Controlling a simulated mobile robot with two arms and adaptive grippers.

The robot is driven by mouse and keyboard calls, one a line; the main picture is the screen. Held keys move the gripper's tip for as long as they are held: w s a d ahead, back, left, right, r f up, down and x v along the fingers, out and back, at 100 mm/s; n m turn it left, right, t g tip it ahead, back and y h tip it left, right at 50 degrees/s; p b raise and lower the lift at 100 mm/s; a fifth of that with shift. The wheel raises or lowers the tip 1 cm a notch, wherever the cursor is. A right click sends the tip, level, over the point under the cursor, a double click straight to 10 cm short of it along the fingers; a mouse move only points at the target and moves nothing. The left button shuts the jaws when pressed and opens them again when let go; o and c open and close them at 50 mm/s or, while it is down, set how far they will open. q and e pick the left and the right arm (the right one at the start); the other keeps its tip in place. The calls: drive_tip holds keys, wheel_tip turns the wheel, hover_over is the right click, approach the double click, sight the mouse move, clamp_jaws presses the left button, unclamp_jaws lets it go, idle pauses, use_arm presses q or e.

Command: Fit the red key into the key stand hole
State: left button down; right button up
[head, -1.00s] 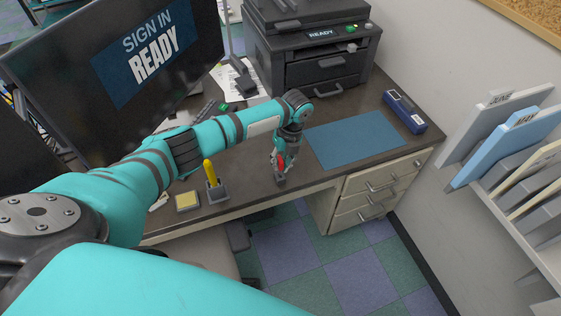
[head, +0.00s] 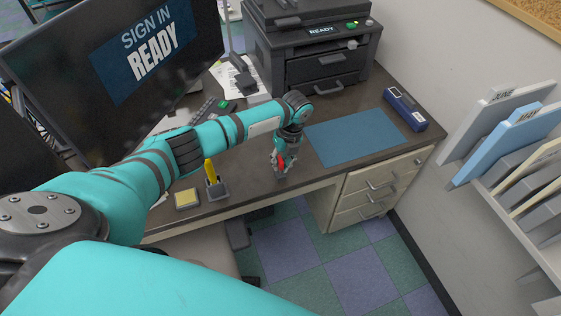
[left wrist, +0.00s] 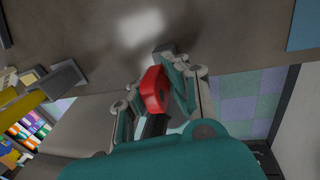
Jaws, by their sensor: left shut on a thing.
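My left gripper (head: 280,173) is low over the front edge of the desk, shut on the red key (head: 281,161). In the left wrist view, the red key (left wrist: 155,90) sits between the fingers of the left gripper (left wrist: 160,85). A small grey block (left wrist: 163,52), seemingly the key stand, shows just past the fingertips; in the head view it is mostly hidden by the gripper. I cannot tell whether the key's lower end is in the hole. My right gripper is not in view.
A blue mat (head: 355,138) lies to the right, with a dark blue stapler-like item (head: 405,110) beyond. The printer (head: 310,55) stands behind.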

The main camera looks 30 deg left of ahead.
use_arm(q)
drive_tip(key=shift+f+b, duration=0.55)
drive_tip(key=shift+f, duration=0.35)
drive_tip(key=c, duration=1.3)
unclamp_jaws()
drive_tip(key=shift+r, duration=0.1)
drive_tip(key=r, duration=0.4)
drive_tip(key=w+d+r, duration=0.1)
drive_tip(key=r, duration=0.6)
drive_tip(key=shift+w+d+r, duration=0.25)
drive_tip(key=shift+w+r, duration=0.1)
drive_tip(key=shift+d, duration=0.1)
